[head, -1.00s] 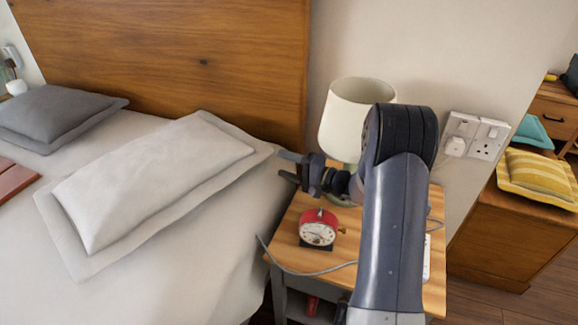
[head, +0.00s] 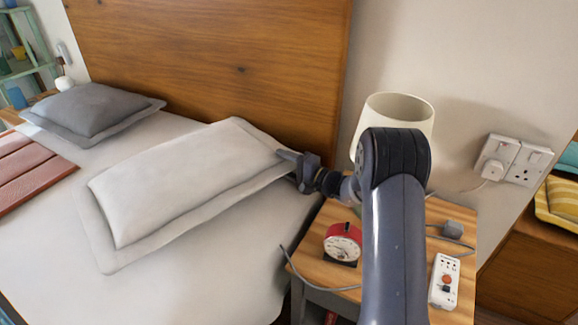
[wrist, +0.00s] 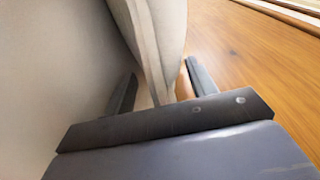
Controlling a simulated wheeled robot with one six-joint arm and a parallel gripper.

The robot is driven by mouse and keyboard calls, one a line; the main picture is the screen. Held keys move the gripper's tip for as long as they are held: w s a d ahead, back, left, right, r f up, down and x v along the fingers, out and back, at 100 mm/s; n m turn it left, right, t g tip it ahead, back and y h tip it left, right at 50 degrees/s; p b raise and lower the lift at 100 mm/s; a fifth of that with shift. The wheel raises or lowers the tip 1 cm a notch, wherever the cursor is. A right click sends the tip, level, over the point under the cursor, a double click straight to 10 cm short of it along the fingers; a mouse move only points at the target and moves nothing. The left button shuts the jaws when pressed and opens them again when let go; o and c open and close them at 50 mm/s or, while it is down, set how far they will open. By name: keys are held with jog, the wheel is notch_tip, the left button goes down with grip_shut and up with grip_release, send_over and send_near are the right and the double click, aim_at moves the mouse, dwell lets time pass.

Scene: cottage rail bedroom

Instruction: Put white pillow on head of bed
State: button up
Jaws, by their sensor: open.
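The white pillow (head: 180,185) lies at an angle on the near side of the bed (head: 190,285), its far right corner close to the wooden headboard (head: 220,70). My gripper (head: 287,165) is at that corner, reaching in from the right over the bedside table. In the wrist view the pillow's edge (wrist: 155,50) runs down between the two open fingers (wrist: 158,85), one on each side of it. The fingers are not closed on it. The tip of the corner is partly hidden by my gripper in the head view.
A grey pillow (head: 95,110) lies at the far left of the headboard, with a red folded cloth (head: 30,170) nearby. The bedside table (head: 310,265) holds a lamp (head: 398,110), a red clock (head: 343,242), a cable and a socket strip (head: 445,280). Wall sockets (head: 510,160) are at right.

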jog(key=shift+c, duration=0.3)
grip_shut()
jog(key=shift+s+a, duration=0.1)
dwell(0.4)
